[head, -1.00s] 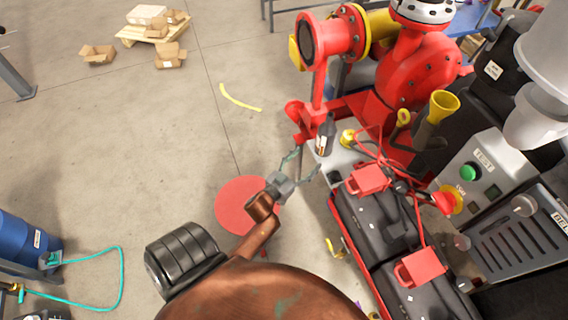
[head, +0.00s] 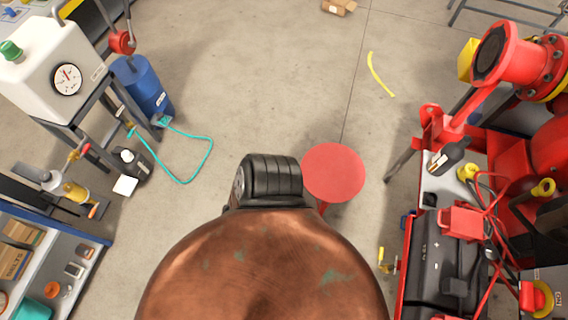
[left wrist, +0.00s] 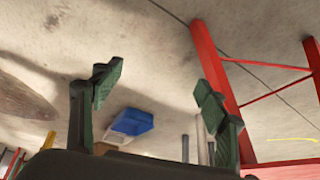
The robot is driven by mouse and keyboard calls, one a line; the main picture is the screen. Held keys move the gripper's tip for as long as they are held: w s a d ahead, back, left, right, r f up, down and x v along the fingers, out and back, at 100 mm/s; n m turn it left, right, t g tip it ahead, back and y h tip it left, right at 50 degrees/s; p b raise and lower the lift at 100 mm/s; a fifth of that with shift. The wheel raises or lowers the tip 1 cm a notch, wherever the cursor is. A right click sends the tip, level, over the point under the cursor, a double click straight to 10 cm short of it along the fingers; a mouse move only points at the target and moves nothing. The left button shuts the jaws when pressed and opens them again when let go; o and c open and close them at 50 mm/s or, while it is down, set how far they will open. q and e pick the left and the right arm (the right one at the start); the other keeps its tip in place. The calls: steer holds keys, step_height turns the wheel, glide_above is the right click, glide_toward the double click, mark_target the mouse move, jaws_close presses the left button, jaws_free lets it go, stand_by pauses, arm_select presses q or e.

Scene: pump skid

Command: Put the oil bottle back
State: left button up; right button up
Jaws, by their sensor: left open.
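The dark oil bottle (head: 450,153) with a pale label stands in the head view at the right, on the light ledge (head: 436,187) of the red pump skid, beside a yellow cap (head: 467,172). It looks tilted in this view. My left gripper (left wrist: 158,84) shows only in the left wrist view. Its two green-padded fingers are wide apart with nothing between them. The bottle does not show in the left wrist view, so its distance from this gripper cannot be told. My right gripper is in neither view.
A red round-topped stand (head: 333,172) is left of the skid. Red frame bars (left wrist: 222,80) rise close to the right finger in the wrist view.

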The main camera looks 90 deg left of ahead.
arm_select(q)
steer(key=s+d+f+g, duration=0.1)
steer(key=s+f+g, duration=0.1)
steer(key=s, duration=1)
steer(key=s+d+f+m+g, duration=0.1)
steer(key=s+f+g, duration=0.2)
steer(key=s, duration=1)
step_height(320, 180, down, 2)
steer(key=shift+s+f+g, duration=0.2)
steer(key=shift+s+g, duration=0.1)
